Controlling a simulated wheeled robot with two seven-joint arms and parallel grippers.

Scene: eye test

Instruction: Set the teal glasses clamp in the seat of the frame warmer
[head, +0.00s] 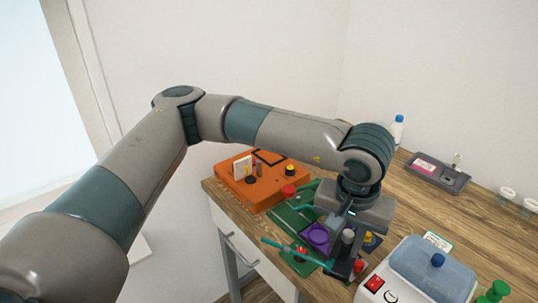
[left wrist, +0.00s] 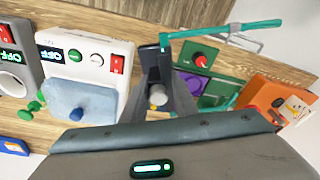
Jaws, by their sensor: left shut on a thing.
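The teal glasses clamp (head: 288,249) shows as two long teal arms reaching out from my left gripper (head: 348,222) toward the left. In the left wrist view one teal arm (left wrist: 230,28) crosses the top, and a shorter teal piece shows lower right. My left gripper (left wrist: 160,88) is shut on the clamp, and the gripped part is mostly hidden. Below is a green unit (head: 286,216) with red knobs and a purple square pad (head: 317,236). Which unit is the frame warmer, I cannot tell for certain. The gap between clamp and green unit is unclear.
An orange box (head: 262,190) with knobs stands behind at the left. A white device with a blue lid (head: 432,262) stands close at the right. Bare wood shows at the back right.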

